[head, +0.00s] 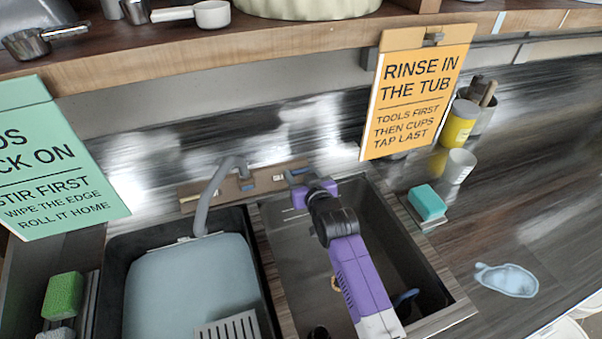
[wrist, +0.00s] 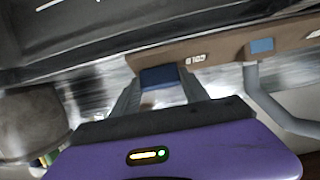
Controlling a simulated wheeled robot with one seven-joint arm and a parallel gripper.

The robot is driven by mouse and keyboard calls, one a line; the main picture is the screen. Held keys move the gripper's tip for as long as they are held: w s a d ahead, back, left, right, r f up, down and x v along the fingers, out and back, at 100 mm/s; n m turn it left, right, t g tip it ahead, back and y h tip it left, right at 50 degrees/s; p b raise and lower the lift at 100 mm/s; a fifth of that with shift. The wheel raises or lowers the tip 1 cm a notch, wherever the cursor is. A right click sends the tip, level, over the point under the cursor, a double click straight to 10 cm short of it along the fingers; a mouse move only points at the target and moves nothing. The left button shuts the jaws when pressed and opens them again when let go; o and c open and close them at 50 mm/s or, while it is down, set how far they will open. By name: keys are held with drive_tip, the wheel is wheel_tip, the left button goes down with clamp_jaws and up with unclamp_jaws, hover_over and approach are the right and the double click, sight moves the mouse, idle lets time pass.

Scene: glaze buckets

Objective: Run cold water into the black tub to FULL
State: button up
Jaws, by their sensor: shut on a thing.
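The black tub (head: 117,243) sits at the left in the head view. A flat pale blue-grey surface, which looks like water (head: 190,285), fills much of it. A small pale mark (head: 186,240) shows near its back edge. The grey tap spout (head: 205,200) curves down over the tub's back; I cannot make out a stream. My gripper (head: 300,190) is at the tap board, right of the spout. In the wrist view my gripper (wrist: 160,90) is shut on a blue tap handle (wrist: 160,77), beside a small label too blurred to read. Another blue block (wrist: 262,46) is on the same board.
A grey sink basin (head: 290,250) lies under my arm, right of the tub. An orange sign (head: 418,90) and a green sign (head: 55,160) hang from the shelf (head: 200,55). A teal sponge (head: 427,202) and white cup (head: 458,166) stand at right.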

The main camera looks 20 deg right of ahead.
drive_tip(key=o, duration=1.4)
drive_tip(key=b+v, duration=0.1)
drive_tip(key=v, duration=0.6)
drive_tip(key=shift+s+r, duration=0.1)
drive_tip(key=shift+s, duration=0.3)
